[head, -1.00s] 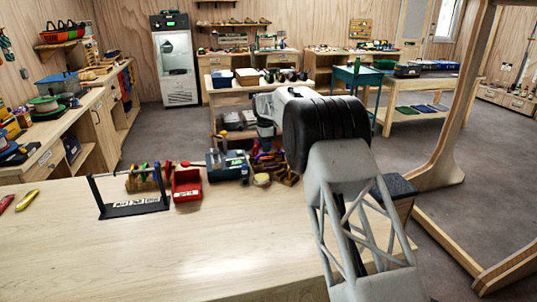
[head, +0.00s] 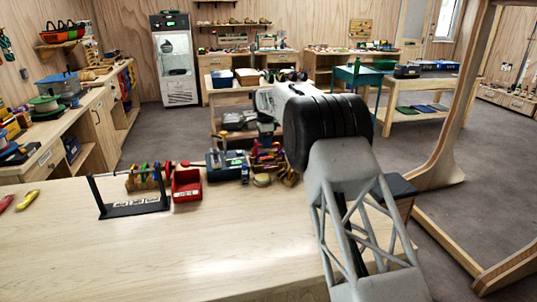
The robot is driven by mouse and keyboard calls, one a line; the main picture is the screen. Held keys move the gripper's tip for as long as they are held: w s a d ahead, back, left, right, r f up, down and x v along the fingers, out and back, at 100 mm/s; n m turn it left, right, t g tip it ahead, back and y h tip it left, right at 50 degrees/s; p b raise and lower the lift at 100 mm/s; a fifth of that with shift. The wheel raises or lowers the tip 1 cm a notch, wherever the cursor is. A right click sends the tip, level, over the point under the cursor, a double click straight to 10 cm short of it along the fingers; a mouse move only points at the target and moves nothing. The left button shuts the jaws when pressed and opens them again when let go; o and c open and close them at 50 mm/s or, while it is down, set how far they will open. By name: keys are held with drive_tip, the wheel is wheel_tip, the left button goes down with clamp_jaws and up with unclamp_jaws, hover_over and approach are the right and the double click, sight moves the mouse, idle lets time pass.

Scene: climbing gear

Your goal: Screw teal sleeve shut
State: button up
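A black rack (head: 136,208) with a horizontal bar stands on the workbench at left. Several coloured carabiners (head: 148,177), among them green, yellow and red ones, show at its bar. They are too small to tell which one has a teal sleeve, or how any sleeve sits. My arm rises at right and reaches away over the back of the bench. My gripper (head: 266,134) is small and partly hidden beyond my arm, above the cluttered back edge, well right of the rack. Its fingers are not clear enough to tell whether they are open or hold anything.
A blue-grey box (head: 226,164) and small gear crowd the bench's back edge. Red and yellow pieces (head: 27,199) lie at far left. The bench's front and middle (head: 230,245) are clear.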

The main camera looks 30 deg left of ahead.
drive_tip(key=shift+r, duration=0.4)
drive_tip(key=shift+s, duration=0.1)
idle(0.3)
drive_tip(key=shift+s+d, duration=0.4)
drive_tip(key=shift+d, duration=0.1)
drive_tip(key=shift+f, duration=0.1)
drive_tip(key=shift+f, duration=1.3)
drive_tip(key=shift+w+a, duration=0.2)
drive_tip(key=shift+a, duration=0.1)
drive_tip(key=shift+w+a, duration=0.25)
idle(0.4)
